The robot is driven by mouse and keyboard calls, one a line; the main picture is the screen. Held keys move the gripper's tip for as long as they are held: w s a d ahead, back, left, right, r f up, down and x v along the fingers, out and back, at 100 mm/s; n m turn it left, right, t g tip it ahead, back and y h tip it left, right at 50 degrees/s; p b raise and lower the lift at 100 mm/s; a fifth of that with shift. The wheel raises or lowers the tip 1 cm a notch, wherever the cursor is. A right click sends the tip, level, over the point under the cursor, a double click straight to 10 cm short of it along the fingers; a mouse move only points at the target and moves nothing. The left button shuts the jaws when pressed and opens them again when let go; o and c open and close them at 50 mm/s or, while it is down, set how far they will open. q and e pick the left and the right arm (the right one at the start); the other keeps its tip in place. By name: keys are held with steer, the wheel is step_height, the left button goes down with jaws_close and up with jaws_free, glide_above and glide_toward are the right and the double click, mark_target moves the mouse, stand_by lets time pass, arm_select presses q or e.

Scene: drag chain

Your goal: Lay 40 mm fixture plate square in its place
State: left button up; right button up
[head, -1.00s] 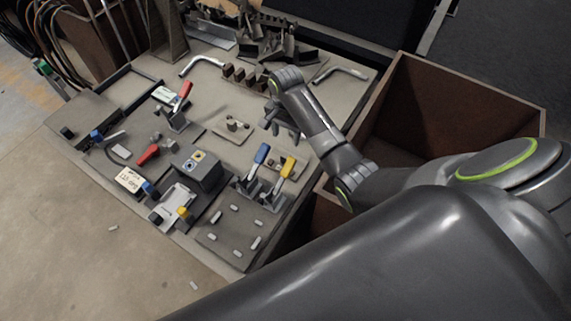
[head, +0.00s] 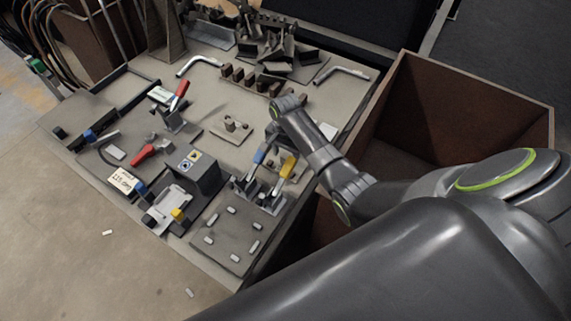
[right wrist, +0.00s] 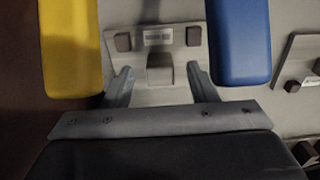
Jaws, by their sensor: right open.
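My right gripper (head: 272,140) hangs over the right part of the bench, just behind the blue and yellow clamp handles. In the right wrist view its two grey fingers (right wrist: 162,86) stand apart. Between and beyond them is a light plate (right wrist: 140,93) with dark brown blocks, a raised middle post and a label too small to read. I cannot tell whether the fingers touch it. A similar plate (head: 229,136) with small posts lies left of the gripper; a plate's edge (right wrist: 296,52) also shows at the right in the wrist view. I cannot tell which is the 40 mm plate. My left gripper is out of view.
The blue handle (right wrist: 240,40) and yellow handle (right wrist: 70,48) flank the gripper closely. A flat plate with pale pins (head: 227,232) lies in front, a dark block (head: 194,167) to the left. A brown bin (head: 470,95) stands right of the bench.

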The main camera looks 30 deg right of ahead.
jaws_close()
steer(key=shift+r, duration=0.15)
stand_by(0.4)
